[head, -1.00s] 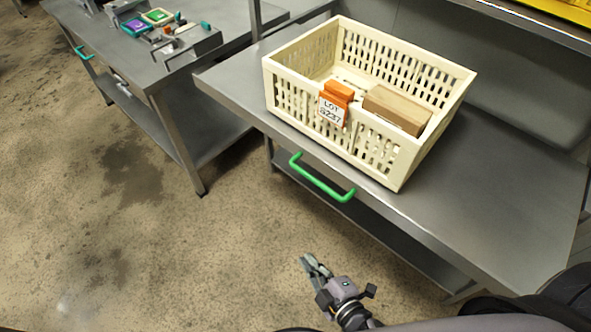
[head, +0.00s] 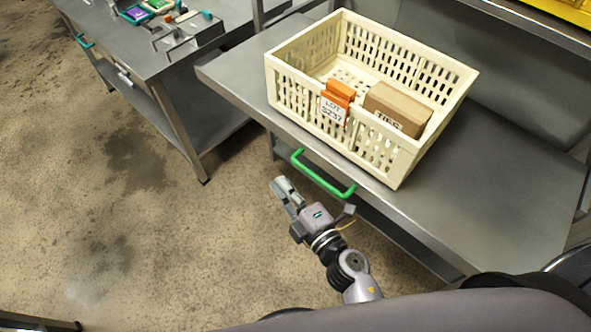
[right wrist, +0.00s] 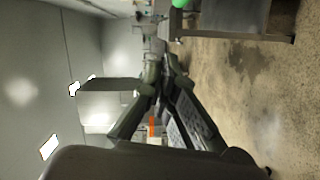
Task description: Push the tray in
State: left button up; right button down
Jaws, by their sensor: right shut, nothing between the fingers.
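A grey metal tray or tabletop (head: 480,200) carries a cream crate. A green bar handle (head: 322,174) is fixed at its front edge. I cannot tell how far the tray stands out. My right gripper (head: 284,190) is shut and empty. It is in front of the handle, a little below and left of it in the head view, and apart from it. In the right wrist view, the gripper's dark fingers (right wrist: 162,60) come together near the middle, and a bit of green (right wrist: 180,4) shows at the top edge. My left gripper is not in view.
The cream crate (head: 395,165) holds a brown box (head: 398,108) and orange items (head: 341,88), with a lot label on its front. A second metal table (head: 150,65) with fixtures stands at the left. The concrete floor (head: 90,220) between is clear.

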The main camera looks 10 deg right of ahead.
jog(key=shift+w+d+f, duration=0.25)
jog(key=shift+w+d, duration=0.45)
jog(key=shift+d, duration=0.05)
jog(key=shift+w+d+f, duration=0.2)
jog(key=shift+w+d, duration=0.45)
jog(key=shift+d, duration=0.1)
jog(key=shift+w+d, duration=0.1)
jog(key=w+d, duration=0.2)
jog(key=d, duration=0.1)
jog(key=w+d+p, duration=0.1)
jog(key=w+d, duration=0.2)
jog(key=d, duration=0.1)
jog(key=w+d, duration=0.3)
jog(key=d, duration=0.1)
jog(key=shift+w+d, duration=0.1)
jog(key=shift+d, duration=0.15)
jog(key=w+d+b, duration=0.1)
jog(key=w+d, duration=0.1)
jog(key=d, duration=0.1)
jog(key=w+d+b, duration=0.1)
jog(key=w+d, duration=0.2)
jog(key=d, duration=0.1)
jog(key=w+d+b, duration=0.1)
jog(key=w+d, duration=0.2)
jog(key=d, duration=0.1)
jog(key=shift+w+d, duration=0.15)
jog(key=shift+d, duration=0.05)
jog(key=shift+w+d, duration=0.45)
jog(key=shift+d, duration=0.15)
jog(key=shift+r, duration=0.1)
